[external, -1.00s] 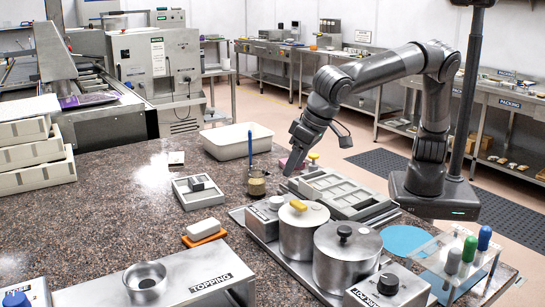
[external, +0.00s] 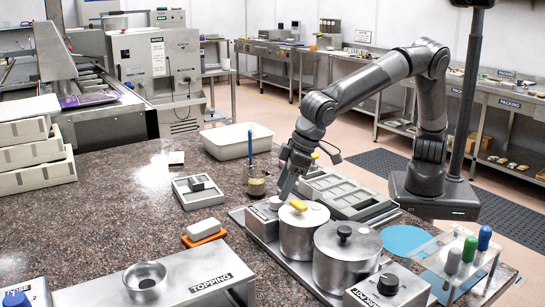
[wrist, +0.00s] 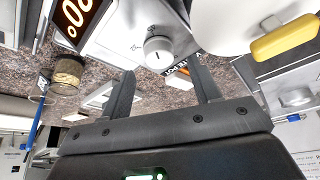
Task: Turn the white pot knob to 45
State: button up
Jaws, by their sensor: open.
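The white pot knob (wrist: 158,52) is a pale round dial with a dark pointer line, on a steel control box (wrist: 135,25). In the external view the knob (external: 276,202) sits on the box beside the yellow-handled pot (external: 303,235). My gripper (external: 284,194) points down just over the knob. In the wrist view my gripper (wrist: 161,68) is open, its two dark fingers apart. The knob shows between and beyond the fingertips; I cannot tell whether they touch it. The scale marks are too small to read.
A lit orange display (wrist: 80,18) is cut off in the wrist view. A dark-knobbed pot (external: 347,255) and the dark pot knob (external: 388,284) stand in front right. A grey mould tray (external: 345,190) lies behind the pots. A jar (external: 257,187) with a blue-handled tool stands left of my gripper.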

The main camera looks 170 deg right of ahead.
aim_at(277, 199)
jog(key=shift+x, duration=1.85)
jog(key=shift+c, duration=0.6)
jog(key=c, duration=0.9)
jog(key=shift+o, duration=0.2)
jog(key=shift+n, duration=0.6)
jog(key=shift+t, duration=0.3)
jog(key=o, duration=1)
jog(key=shift+r, duration=0.1)
